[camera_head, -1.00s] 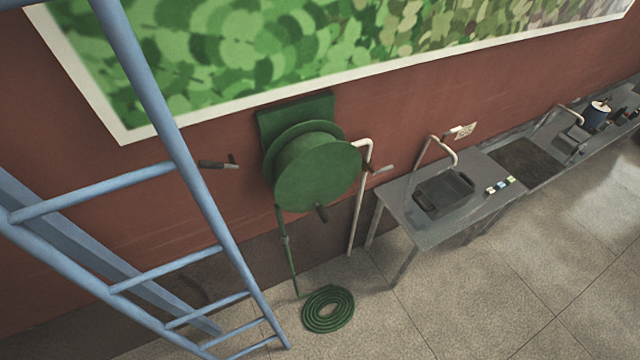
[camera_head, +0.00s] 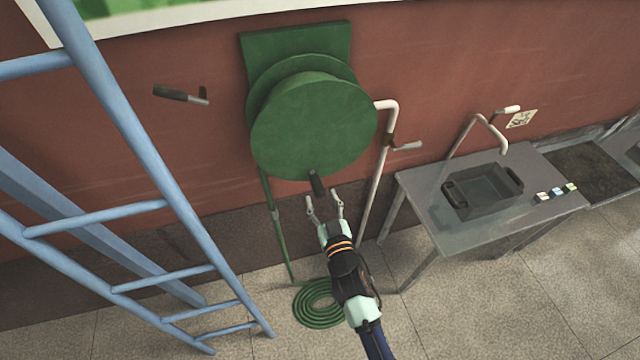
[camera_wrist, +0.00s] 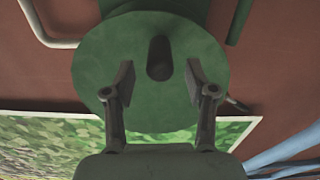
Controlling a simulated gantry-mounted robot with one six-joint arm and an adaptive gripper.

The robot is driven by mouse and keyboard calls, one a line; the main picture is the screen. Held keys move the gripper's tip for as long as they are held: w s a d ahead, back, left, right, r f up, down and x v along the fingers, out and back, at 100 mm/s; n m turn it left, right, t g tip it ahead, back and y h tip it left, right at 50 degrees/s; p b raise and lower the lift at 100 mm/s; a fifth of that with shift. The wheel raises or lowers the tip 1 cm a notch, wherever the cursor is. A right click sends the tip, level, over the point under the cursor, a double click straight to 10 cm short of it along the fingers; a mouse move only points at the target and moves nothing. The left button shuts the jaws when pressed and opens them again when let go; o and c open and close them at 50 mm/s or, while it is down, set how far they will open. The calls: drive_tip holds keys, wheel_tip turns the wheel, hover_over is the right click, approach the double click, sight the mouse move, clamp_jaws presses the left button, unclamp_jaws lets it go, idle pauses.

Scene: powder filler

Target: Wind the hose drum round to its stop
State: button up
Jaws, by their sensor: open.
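The green hose drum (camera_head: 312,125) is mounted on the red wall, its round face toward me. Its dark crank handle (camera_head: 317,184) sticks out at the bottom of the face. My gripper (camera_head: 324,205) is open just below and in front of the handle. In the wrist view the drum (camera_wrist: 150,95) fills the middle, and the handle (camera_wrist: 160,58) lies beyond and between the open fingers of my gripper (camera_wrist: 161,82). No contact shows. A green hose coil (camera_head: 320,303) lies on the floor below, partly behind my arm.
A blue ladder (camera_head: 130,120) stands at the left. A white pipe with a lever (camera_head: 388,125) runs down the wall right of the drum. A grey table (camera_head: 440,240) with a dark basin (camera_head: 483,190) stands further right. Another dark handle (camera_head: 180,95) is on the wall at left.

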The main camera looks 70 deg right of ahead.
sight(316, 183)
drive_tip(key=x, duration=0.6)
drive_tip(key=shift+r, duration=0.1)
clamp_jaws()
